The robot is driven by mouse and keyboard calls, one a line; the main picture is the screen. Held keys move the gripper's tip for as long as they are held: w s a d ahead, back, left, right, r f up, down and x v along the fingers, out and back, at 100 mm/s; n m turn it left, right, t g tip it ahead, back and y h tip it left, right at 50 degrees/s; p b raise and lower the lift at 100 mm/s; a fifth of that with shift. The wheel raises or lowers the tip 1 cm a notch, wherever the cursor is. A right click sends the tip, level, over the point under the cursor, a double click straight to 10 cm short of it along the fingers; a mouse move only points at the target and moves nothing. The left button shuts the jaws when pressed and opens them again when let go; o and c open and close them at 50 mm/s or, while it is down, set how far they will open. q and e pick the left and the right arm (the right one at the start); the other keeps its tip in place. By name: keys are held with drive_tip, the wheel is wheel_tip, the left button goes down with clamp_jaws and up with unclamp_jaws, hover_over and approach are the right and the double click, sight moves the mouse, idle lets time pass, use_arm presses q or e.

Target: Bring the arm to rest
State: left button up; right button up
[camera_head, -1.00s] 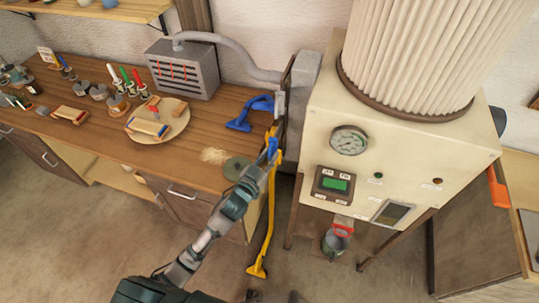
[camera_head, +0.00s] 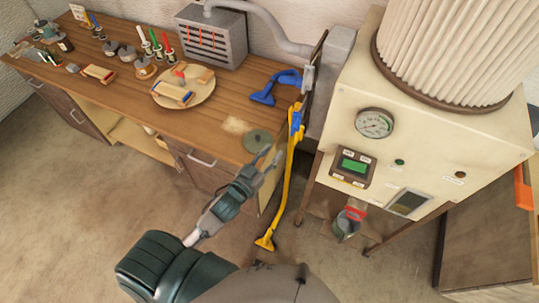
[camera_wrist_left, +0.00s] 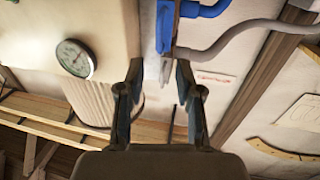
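My left arm (camera_head: 222,208) comes in from the lower left and is bent. Its gripper (camera_head: 270,158) is at the right front corner of the workbench, left of the yellow tool. In the left wrist view, the two dark fingers (camera_wrist_left: 158,90) stand apart with nothing between them. A blue part with a grey tip (camera_wrist_left: 165,30) shows beyond the fingertips, apart from them. My right gripper is not in view.
A tall yellow tool (camera_head: 285,190) with a blue part stands between workbench (camera_head: 120,100) and cream machine (camera_head: 405,150). A blue nozzle (camera_head: 275,86), a grey disc (camera_head: 257,141) and a round plate (camera_head: 195,98) lie on the bench. Floor (camera_head: 70,210) is open at the left.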

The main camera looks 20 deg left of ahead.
use_arm(q)
drive_tip(key=shift+s+a, duration=0.1)
drive_tip(key=shift+s, duration=0.2)
drive_tip(key=shift+f, duration=0.1)
drive_tip(key=w+a+f+g+y+b, duration=0.1)
drive_tip(key=a+f+g, duration=0.1)
drive_tip(key=f, duration=1.1)
drive_tip(key=w+a+f+g+y, duration=0.1)
drive_tip(key=a+f+g, duration=0.1)
drive_tip(key=f, duration=1)
drive_tip(key=s+a+f+g+y, duration=0.15)
drive_tip(key=s+f, duration=0.25)
drive_tip(key=f, duration=0.6)
drive_tip(key=s+a+f+g, duration=0.1)
drive_tip(key=s+f+g, duration=0.25)
drive_tip(key=f, duration=0.65)
drive_tip(key=s+f+g+b, duration=0.2)
drive_tip(key=s+f+g, duration=0.2)
drive_tip(key=s+f, duration=1.1)
drive_tip(key=s+f+g, duration=0.1)
drive_tip(key=s+f, duration=0.2)
drive_tip(key=s, duration=0.6)
drive_tip(key=s+d+f+g, duration=0.1)
drive_tip(key=s+f, duration=0.3)
drive_tip(key=s, duration=0.5)
drive_tip(key=shift+s+f+g, duration=0.2)
drive_tip(key=shift+f+g, duration=0.1)
drive_tip(key=shift+g, duration=0.5)
